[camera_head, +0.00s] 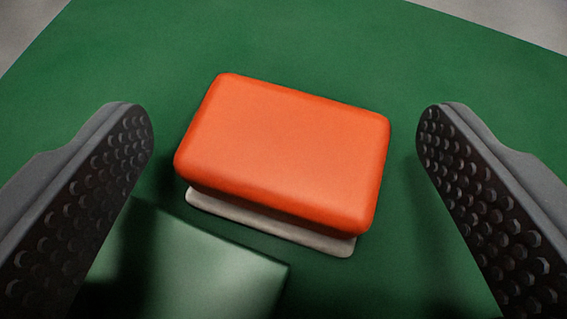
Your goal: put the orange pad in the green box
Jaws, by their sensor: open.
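The orange pad (285,150) is a rounded block with a pale base or layer showing under its near edge. It lies slightly turned on a dark green surface (330,45). My gripper (283,150) is open, with one dark studded finger to the left of the pad and one to the right. Gaps show between the pad and both fingers, and nothing is held. I cannot tell whether the dark green surface is part of the green box.
A lighter green flat-topped object (195,265) sits at the lower left, close to the pad's near side and partly behind the left finger. Grey floor (505,20) shows at the top corners. The green surface beyond the pad is clear.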

